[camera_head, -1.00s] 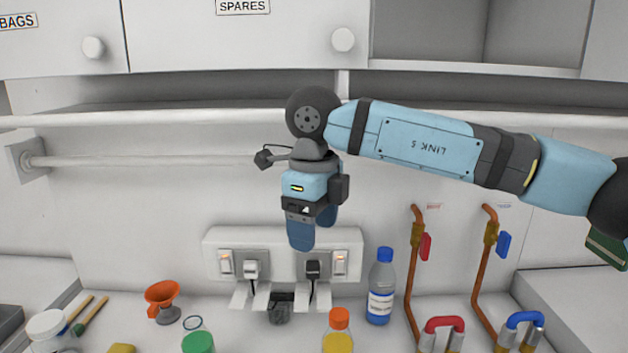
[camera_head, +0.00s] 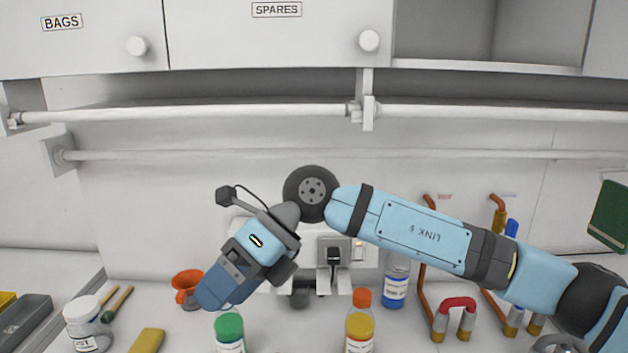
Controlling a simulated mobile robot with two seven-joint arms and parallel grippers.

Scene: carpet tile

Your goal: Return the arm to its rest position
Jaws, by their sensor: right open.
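My right arm (camera_head: 430,237) comes in from the right side of the head view and reaches across the middle of the counter. Its right gripper (camera_head: 218,296) hangs at the arm's left end, tilted down and to the left, with its blue fingers open and nothing seen between them. The fingers appear in front of the orange funnel (camera_head: 187,285) and above the green-capped bottle (camera_head: 229,328); I cannot tell whether they touch anything. The arm covers part of the wall socket panel. My left gripper is not in view.
A yellow bottle with an orange cap (camera_head: 360,325), a blue-labelled bottle (camera_head: 396,287), a white jar (camera_head: 85,322) and a yellow sponge (camera_head: 147,341) stand or lie on the counter. Copper pipes (camera_head: 430,300) rise at right. A rail (camera_head: 230,155) runs along the wall above.

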